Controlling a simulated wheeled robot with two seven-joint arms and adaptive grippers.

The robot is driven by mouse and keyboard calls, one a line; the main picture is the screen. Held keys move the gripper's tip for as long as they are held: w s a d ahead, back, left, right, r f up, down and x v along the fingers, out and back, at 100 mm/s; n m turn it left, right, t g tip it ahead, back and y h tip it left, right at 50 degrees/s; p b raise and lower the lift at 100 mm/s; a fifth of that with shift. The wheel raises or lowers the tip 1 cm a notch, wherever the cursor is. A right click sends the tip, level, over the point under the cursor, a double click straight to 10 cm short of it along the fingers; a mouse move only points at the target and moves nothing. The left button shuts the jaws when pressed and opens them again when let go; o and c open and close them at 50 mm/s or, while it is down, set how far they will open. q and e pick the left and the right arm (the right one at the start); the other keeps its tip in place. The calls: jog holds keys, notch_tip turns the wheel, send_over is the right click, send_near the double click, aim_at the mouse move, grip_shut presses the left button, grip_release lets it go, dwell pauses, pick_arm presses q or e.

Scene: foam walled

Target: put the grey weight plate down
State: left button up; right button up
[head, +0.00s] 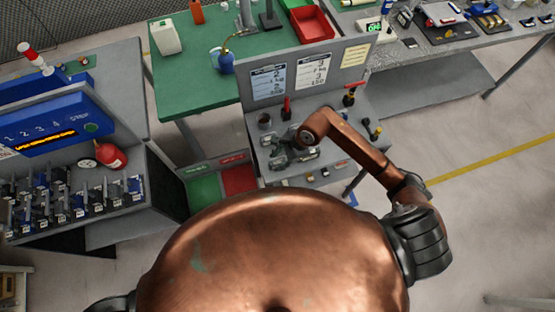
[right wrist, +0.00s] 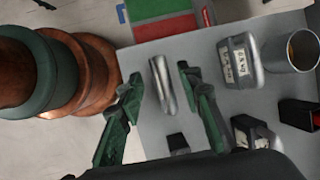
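The grey weight plate (right wrist: 162,84) shows in the right wrist view as a narrow rounded metal shape, seen nearly edge-on, over the grey bench top (right wrist: 143,60). My right gripper (right wrist: 159,76) is open, with one green finger on each side of the plate. A clear gap shows on the plate's left side and a smaller one on its right. I cannot tell whether its lower edge rests on the bench. In the head view my right gripper (head: 288,155) is over the bench, and I cannot make out the plate there. My left gripper is out of view.
Right of the plate are a labelled grey weight (right wrist: 240,62), a metal cup (right wrist: 293,49), another labelled block (right wrist: 256,132) and a black-and-red box (right wrist: 301,113).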

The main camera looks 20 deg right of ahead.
jog(key=b+v, duration=0.1)
jog(key=v, duration=1.1)
jog(key=shift+a+r, duration=0.1)
jog(key=shift+a, duration=0.1)
